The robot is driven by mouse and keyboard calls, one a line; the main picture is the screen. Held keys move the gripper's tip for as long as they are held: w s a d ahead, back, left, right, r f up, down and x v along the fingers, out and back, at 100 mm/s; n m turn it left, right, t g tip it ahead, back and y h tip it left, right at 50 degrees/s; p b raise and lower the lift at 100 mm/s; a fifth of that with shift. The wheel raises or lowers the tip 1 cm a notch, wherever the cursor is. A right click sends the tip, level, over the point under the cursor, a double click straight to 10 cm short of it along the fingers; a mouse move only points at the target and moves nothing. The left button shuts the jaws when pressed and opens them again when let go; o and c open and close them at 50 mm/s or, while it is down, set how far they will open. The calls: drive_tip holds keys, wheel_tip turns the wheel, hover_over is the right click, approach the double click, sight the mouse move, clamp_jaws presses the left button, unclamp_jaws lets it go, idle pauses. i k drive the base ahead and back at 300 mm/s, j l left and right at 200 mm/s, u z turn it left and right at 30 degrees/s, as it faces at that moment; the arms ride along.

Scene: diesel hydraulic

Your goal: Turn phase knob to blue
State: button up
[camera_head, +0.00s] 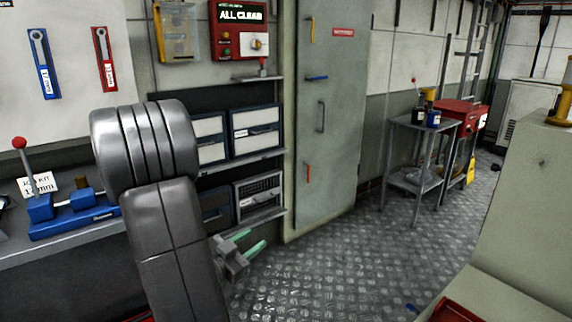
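A red box (228,40) on the back wall has a lit display reading "ALL CLEAR". A small knob (259,43) sits on a pale plate at the box's lower right; it may be the phase knob, but its markings and blue position are too small to read. My gripper (250,241) has two green fingers spread apart with nothing between them. It is low, over the patterned metal floor, well below the box and apart from it.
Shelves with drawer units (254,130) stand below the box. A tall grey cabinet (330,110) is to its right. A workbench (65,238) with a blue tool is at left. A metal stand (414,125) holds bottles farther right. The middle floor (330,275) is clear.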

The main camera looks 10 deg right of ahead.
sight(495, 167)
drive_tip(key=i+l+z, duration=0.15)
drive_tip(key=i+z, duration=0.2)
drive_tip(key=i, duration=0.35)
drive_tip(key=i+z, duration=0.35)
drive_tip(key=i, duration=0.3)
drive_tip(key=i+j+z, duration=0.2)
drive_tip(key=i+z, duration=0.15)
drive_tip(key=i, duration=0.35)
drive_tip(key=i+z, duration=0.7)
drive_tip(key=z, duration=0.2)
drive_tip(key=i+j+z, duration=0.2)
drive_tip(key=z, duration=0.25)
drive_tip(key=i+j+z, duration=0.35)
drive_tip(key=z, duration=0.15)
drive_tip(key=i+j+z, duration=0.55)
drive_tip(key=k+j, duration=0.05)
